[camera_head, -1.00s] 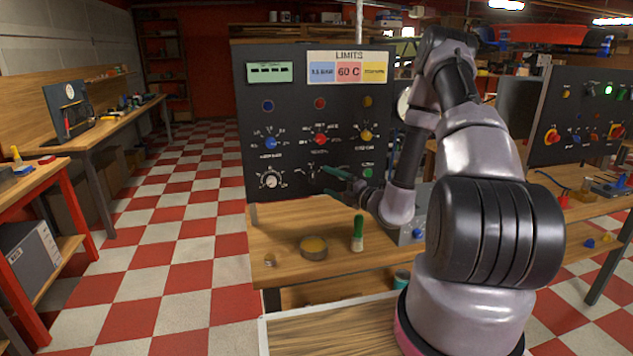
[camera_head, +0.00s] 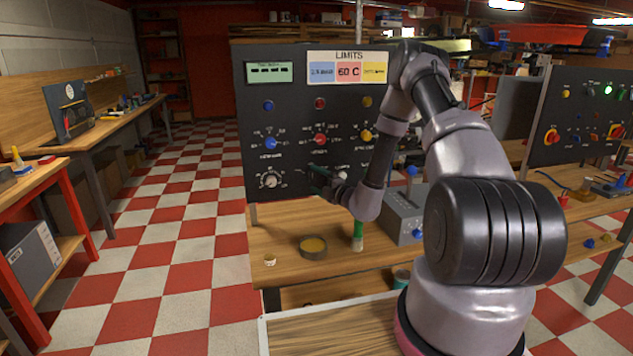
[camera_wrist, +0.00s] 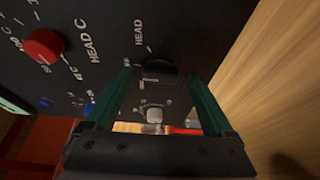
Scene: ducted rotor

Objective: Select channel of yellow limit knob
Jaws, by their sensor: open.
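The yellow limit knob (camera_head: 365,135) is on the upright black panel (camera_head: 255,110), right of the red knob (camera_head: 320,139) and blue knob (camera_head: 271,143). The limits card (camera_head: 348,68) shows blue, red and yellow fields, the middle one reading 60 C. My gripper (camera_head: 318,175) is open at the panel's lower middle, below the red knob. In the wrist view, a black knob (camera_wrist: 160,72) lies between the two green fingertips of my gripper (camera_wrist: 158,88). Whether the fingers touch it I cannot tell. The red knob (camera_wrist: 43,46) is off to the left there.
A white knob (camera_head: 270,181) is lower left on the panel. On the wooden bench (camera_head: 285,235) below stand a round tin (camera_head: 313,247), a green-handled tool (camera_head: 358,232) and a grey box (camera_head: 402,218). My forearm covers the panel's lower right.

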